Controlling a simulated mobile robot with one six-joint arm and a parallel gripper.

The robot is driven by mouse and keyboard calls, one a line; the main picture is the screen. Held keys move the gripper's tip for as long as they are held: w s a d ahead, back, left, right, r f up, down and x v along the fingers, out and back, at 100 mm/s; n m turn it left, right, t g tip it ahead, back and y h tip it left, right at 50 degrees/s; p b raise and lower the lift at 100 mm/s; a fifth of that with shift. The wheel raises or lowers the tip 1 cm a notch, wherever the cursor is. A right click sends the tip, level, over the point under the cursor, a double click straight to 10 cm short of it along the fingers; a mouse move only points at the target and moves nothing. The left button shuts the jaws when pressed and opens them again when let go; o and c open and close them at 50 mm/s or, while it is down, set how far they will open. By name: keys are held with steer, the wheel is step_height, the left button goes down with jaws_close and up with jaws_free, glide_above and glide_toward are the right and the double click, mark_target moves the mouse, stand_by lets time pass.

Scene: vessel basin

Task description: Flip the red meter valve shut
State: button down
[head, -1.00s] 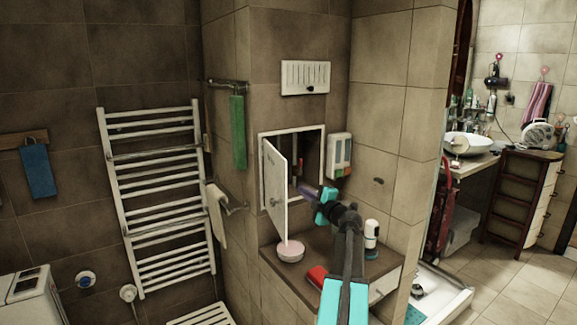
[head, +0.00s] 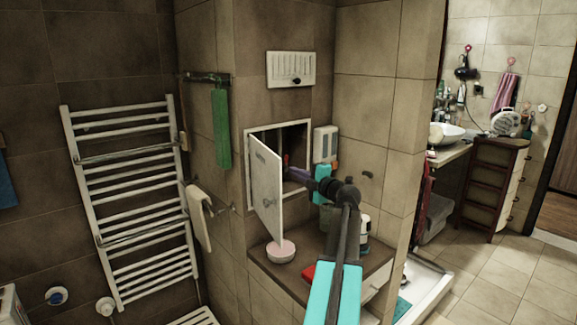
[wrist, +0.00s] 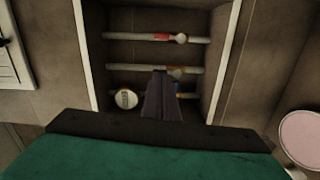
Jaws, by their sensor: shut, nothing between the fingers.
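In the wrist view, several parallel pipes cross the open wall niche. A red valve handle (wrist: 161,37) lies along the top pipe, beside a pale round fitting. It shows in the head view as a small red patch (head: 286,160) inside the niche. A round white meter (wrist: 126,98) sits at the lower left. My gripper (wrist: 160,76) is shut and empty, its tips over the middle pipe and apart from the red handle. It partly covers an orange part (wrist: 176,72) and a blue part. In the head view my gripper (head: 288,174) points into the niche.
The white niche door (head: 266,190) stands open left of my gripper. A wall dispenser (head: 325,143) is close on the right. A counter (head: 287,285) below carries a pink-topped round box (head: 281,250) and a red item (head: 310,274).

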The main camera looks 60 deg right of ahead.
steer(key=shift+w, duration=0.1)
steer(key=w+d+p, duration=0.3)
steer(key=w+d, duration=0.4)
steer(key=w, duration=0.1)
steer(key=shift+w+d+f, duration=0.2)
steer(key=shift+d, duration=0.1)
stand_by(0.4)
stand_by(0.3)
steer(key=shift+s+d, duration=0.1)
